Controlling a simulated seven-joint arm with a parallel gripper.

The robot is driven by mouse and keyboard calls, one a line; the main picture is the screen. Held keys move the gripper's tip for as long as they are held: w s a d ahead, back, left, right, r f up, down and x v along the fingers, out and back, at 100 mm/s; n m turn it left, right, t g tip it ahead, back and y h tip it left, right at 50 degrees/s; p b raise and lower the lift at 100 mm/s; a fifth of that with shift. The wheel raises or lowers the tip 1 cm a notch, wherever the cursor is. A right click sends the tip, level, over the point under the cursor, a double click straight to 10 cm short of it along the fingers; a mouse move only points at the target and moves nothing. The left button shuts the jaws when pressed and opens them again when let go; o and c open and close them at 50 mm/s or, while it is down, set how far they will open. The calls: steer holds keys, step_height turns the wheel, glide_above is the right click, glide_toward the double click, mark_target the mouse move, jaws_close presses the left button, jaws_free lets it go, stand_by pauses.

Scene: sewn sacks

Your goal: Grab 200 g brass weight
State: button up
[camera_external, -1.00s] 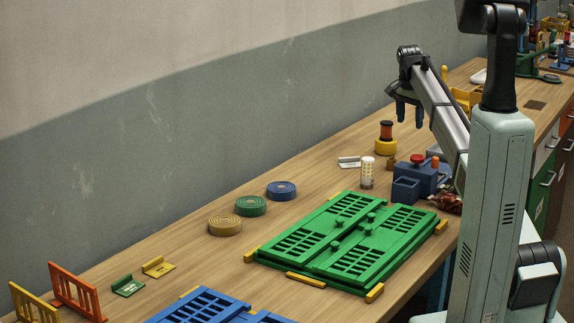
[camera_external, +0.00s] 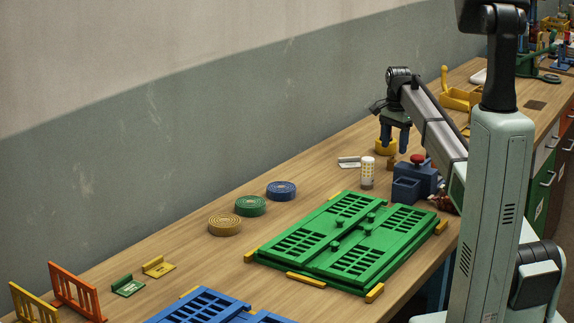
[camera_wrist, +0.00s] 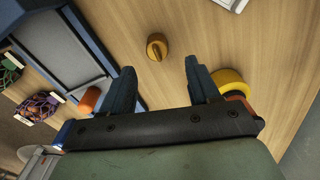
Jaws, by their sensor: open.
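The brass weight (camera_wrist: 157,47) is a small golden-brown knobbed piece standing on the wooden table in the wrist view, just beyond the space between my fingertips. In the external view the small brown weight (camera_external: 391,162) shows just below my fingers, beside a blue box. My gripper (camera_external: 395,147) is above the table there, pointing down. In the wrist view my gripper (camera_wrist: 160,70) has its two dark blue fingers spread wide with nothing between them. The weight's base is apart from both fingers. Any mark on the weight is too small to read.
A yellow round piece (camera_wrist: 230,82) stands close beside my right finger in the wrist view. A blue box (camera_external: 406,190) with a red knob and a white-topped jar (camera_external: 367,172) are near the weight. A green slotted board (camera_external: 345,240) lies in front.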

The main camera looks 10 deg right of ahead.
mark_target(392, 163)
steer(key=shift+s+f, duration=0.1)
steer(key=shift+f, duration=2.55)
jaws_close()
